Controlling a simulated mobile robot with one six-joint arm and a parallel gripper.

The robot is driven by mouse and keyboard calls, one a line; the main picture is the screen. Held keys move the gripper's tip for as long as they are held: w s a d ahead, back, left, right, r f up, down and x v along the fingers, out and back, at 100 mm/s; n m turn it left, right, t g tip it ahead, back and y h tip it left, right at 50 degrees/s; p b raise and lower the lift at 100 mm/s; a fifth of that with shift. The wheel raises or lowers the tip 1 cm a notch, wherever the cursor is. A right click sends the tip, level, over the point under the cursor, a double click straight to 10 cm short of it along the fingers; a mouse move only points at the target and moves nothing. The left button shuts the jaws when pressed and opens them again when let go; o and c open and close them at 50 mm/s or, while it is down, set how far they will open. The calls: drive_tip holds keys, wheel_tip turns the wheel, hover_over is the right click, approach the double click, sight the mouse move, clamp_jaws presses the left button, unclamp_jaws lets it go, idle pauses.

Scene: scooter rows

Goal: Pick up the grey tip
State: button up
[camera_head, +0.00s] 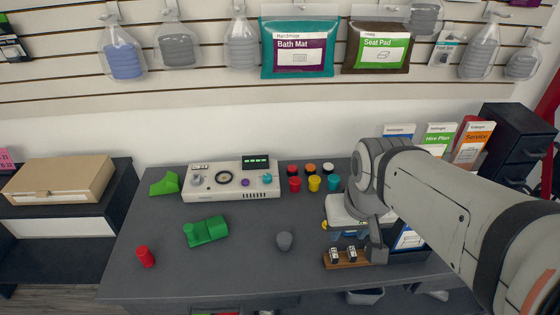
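The grey tip (284,241) is a small, dark grey, rounded piece. It stands alone on the dark tabletop, right of the green block and near the middle of the table. My gripper (348,236) is to the right of the grey tip and apart from it, above the wooden holder. Its two bluish fingertips look spread apart with nothing seen between them. My own arm and wrist come in from the right and hide part of the table there.
On the dark table (190,270) are a green holder (206,231), a red cylinder (146,256), a white control panel (230,180) and coloured knobs (314,183). A wooden holder (346,260) with small pieces is below my gripper. The tabletop around the grey tip is clear.

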drive_tip(key=shift+w+a+r, duration=0.1)
drive_tip(key=shift+a, duration=0.05)
drive_tip(key=shift+o, duration=0.4)
drive_tip(key=shift+o, duration=0.8)
drive_tip(key=shift+w+a, duration=0.1)
drive_tip(key=shift+w, duration=0.1)
drive_tip(key=o, duration=0.4)
drive_tip(key=w, duration=0.1)
drive_tip(key=w+a+f+n+p, duration=0.1)
drive_tip(key=w, duration=0.1)
drive_tip(key=w+a+n, duration=0.1)
drive_tip(key=shift+w+f+g, duration=0.35)
drive_tip(key=shift+g, duration=0.05)
drive_tip(key=shift+o, duration=0.3)
drive_tip(key=w+a+f+n+p, duration=0.1)
drive_tip(key=w+a+f+n, duration=0.2)
drive_tip(key=w+f, duration=0.2)
drive_tip(key=shift+w+a+f+g+p, duration=0.15)
drive_tip(key=shift+w+g+p, duration=0.25)
drive_tip(key=shift+w, duration=0.45)
drive_tip(key=n+g+p, duration=0.1)
drive_tip(key=n+p, duration=0.1)
drive_tip(key=n, duration=0.2)
hover_over(284, 238)
drive_tip(key=f, duration=1.4)
drive_tip(key=shift+w, duration=0.2)
drive_tip(key=shift+s+f+p, duration=0.15)
drive_tip(key=shift+f+p, duration=0.25)
drive_tip(key=shift+f, duration=2.45)
